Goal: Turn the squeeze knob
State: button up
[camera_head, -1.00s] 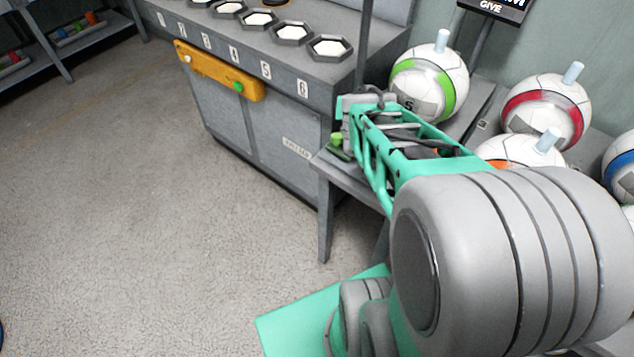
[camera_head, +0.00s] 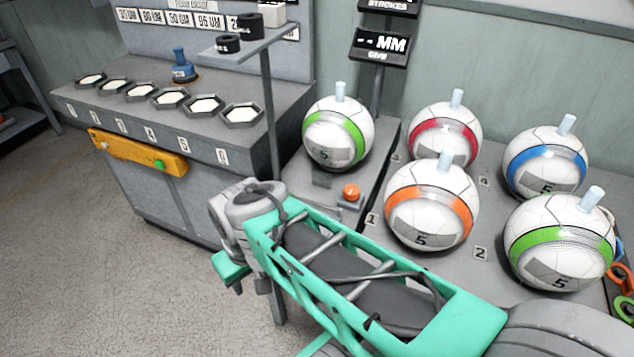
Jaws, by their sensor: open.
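A small orange knob (camera_head: 351,192) sits on the grey stand in front of a white ball with a green band (camera_head: 338,134). No label marks it as the squeeze knob, and I cannot tell how far it is turned. My gripper (camera_head: 243,280) hangs at the end of my green arm, left of and below the knob, apart from it and over the floor beside the grey bench. It is open with nothing seen in it; my wrist hides part of the fingers.
Several banded balls with pegs, including an orange-banded one (camera_head: 431,203), crowd the table right of the knob. A grey cabinet (camera_head: 150,185) with hexagonal cups and a yellow handle bar (camera_head: 138,152) stands left. A post with a small shelf (camera_head: 248,46) rises behind my wrist.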

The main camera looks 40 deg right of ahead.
aim_at(351, 192)
jog(key=k, duration=0.85)
jog(key=u, duration=0.9)
jog(key=i, duration=0.65)
jog(key=z, duration=2.15)
jog(key=i, duration=0.5)
jog(key=z, duration=0.2)
jog(key=k, duration=0.45)
jog(key=u, duration=0.3)
